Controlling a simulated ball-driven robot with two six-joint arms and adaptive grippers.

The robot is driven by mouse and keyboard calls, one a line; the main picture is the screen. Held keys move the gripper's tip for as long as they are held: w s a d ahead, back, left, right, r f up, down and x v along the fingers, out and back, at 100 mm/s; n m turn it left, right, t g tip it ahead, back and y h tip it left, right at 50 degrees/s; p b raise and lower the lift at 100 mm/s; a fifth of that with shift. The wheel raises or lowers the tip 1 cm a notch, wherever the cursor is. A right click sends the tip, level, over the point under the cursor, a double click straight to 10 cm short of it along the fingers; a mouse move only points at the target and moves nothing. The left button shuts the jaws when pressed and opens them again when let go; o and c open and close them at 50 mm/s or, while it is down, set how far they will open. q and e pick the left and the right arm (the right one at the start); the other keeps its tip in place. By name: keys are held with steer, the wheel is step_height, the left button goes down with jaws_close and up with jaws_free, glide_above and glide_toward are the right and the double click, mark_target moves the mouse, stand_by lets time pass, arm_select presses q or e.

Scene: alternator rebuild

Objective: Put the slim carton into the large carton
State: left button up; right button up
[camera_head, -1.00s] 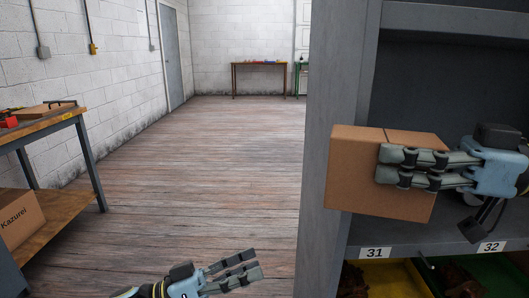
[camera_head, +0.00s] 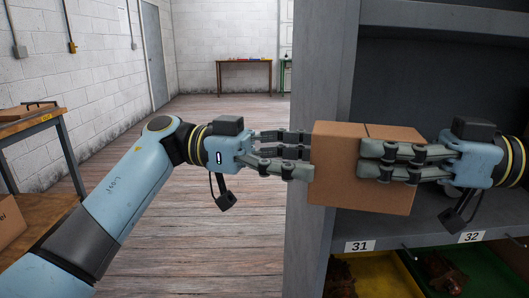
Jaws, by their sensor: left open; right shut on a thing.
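A brown carton (camera_head: 338,168) is held in front of the grey shelf unit, above the edge with labels 31 and 32. I cannot tell whether it is the slim carton. My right gripper (camera_head: 368,160) is shut on it from the right, its fingers lying across the near face. My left gripper (camera_head: 308,155) is open at the carton's left side, its fingertips at the left edge; I cannot tell whether they touch it. Another carton (camera_head: 10,222) shows partly at the left edge, on the low shelf of the workbench; I cannot tell whether it is the large carton.
The grey shelf unit (camera_head: 322,95) stands close on the right. Below are a yellow bin (camera_head: 385,275) and a green bin (camera_head: 480,262) with brown parts. The workbench (camera_head: 40,122) stands at left. The wooden floor (camera_head: 220,112) between is clear; a table (camera_head: 243,63) stands far back.

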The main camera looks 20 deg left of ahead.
mark_target(333, 160)
arm_select(q)
steer(key=shift+d, duration=2.25)
steer(key=c, duration=1.2)
steer(key=shift+c, duration=0.2)
arm_select(e)
steer(key=o, duration=1.6)
